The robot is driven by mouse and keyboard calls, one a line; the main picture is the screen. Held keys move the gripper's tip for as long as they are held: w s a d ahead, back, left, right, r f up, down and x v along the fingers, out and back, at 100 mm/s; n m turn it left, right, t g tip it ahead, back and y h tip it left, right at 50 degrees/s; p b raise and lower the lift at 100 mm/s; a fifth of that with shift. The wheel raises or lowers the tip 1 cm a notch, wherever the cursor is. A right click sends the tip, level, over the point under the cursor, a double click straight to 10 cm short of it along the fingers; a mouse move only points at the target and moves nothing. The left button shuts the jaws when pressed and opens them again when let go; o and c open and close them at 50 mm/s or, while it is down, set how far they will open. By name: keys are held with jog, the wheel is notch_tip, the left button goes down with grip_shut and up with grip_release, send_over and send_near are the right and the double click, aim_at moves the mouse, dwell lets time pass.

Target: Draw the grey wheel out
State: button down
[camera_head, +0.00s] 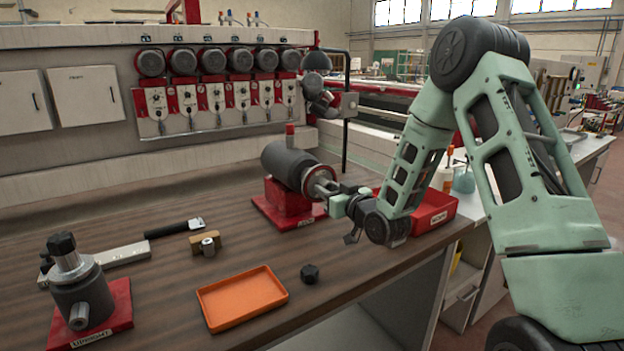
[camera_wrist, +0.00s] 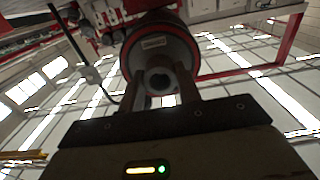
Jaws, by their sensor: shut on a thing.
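The grey wheel (camera_head: 318,177) sits at the front end of a dark cylindrical spindle body (camera_head: 283,160) on a red stand (camera_head: 287,203). My gripper (camera_head: 331,189) is at the wheel's front, reaching in from the right. In the wrist view, the wheel (camera_wrist: 153,43) shows a round grey face with a pale label and a reddish rim. My gripper's fingers (camera_wrist: 160,90) are shut on the wheel's protruding round hub, one on each side of its central hole. Whether a gap lies between wheel and spindle is hidden.
A red bin (camera_head: 432,212) stands close behind my wrist. An orange tray (camera_head: 241,298) and a black knob (camera_head: 310,273) lie in front. A second spindle unit (camera_head: 82,290) on a red base is at the left.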

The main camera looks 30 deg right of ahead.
jog(key=shift+s+b, duration=0.6)
jog(key=shift+s, duration=1.95)
